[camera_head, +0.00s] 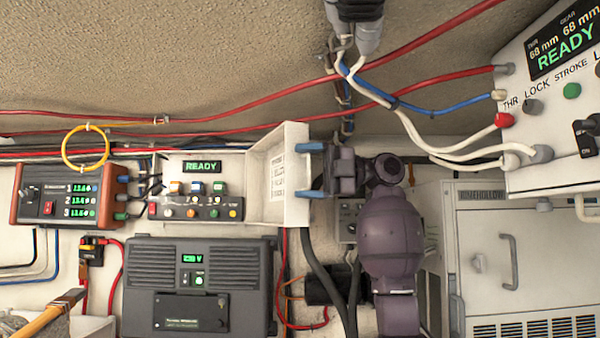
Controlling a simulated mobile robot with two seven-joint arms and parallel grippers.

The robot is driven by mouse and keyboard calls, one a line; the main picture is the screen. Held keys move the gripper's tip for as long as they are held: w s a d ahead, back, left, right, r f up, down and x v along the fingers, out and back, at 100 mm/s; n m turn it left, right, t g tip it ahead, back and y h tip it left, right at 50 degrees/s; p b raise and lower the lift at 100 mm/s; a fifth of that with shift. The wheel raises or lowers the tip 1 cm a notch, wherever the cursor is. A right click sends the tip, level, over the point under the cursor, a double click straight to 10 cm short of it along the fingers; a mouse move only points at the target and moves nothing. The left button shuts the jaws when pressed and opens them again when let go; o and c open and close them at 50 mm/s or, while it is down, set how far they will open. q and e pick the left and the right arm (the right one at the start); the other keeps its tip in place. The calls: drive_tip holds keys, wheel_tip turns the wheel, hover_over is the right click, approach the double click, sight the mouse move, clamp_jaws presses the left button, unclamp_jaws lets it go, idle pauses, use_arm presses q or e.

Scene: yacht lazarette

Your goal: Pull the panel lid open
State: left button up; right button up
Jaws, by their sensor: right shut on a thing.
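The white panel lid (280,172) stands swung out at the right side of a white control panel (163,218), whose face is uncovered. The panel shows a green READY display (202,167) and rows of coloured buttons and knobs. My right gripper (311,170) is at the lid's outer right edge, with its blue fingertips above and below the middle of that edge, shut on the lid. The exact contact is hard to see. My left gripper is not in view.
A dark grey unit (240,285) sits just below the panel, and an orange-framed meter box (68,195) is at its left. A white cabinet (520,262) stands right. Red, blue and white cables cross above my right arm. A wooden-handled tool (50,316) lies lower left.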

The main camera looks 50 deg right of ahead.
drive_tip(key=shift+s+d+r, duration=0.1)
drive_tip(key=shift+s+r, duration=0.05)
drive_tip(key=shift+r, duration=0.1)
drive_tip(key=o, duration=1)
drive_tip(key=shift+f, duration=0.1)
drive_tip(key=b+v, duration=0.1)
drive_tip(key=v, duration=0.9)
drive_tip(key=shift+s+d+b, duration=0.2)
drive_tip(key=shift+s+b, duration=0.05)
drive_tip(key=shift+b, duration=0.1)
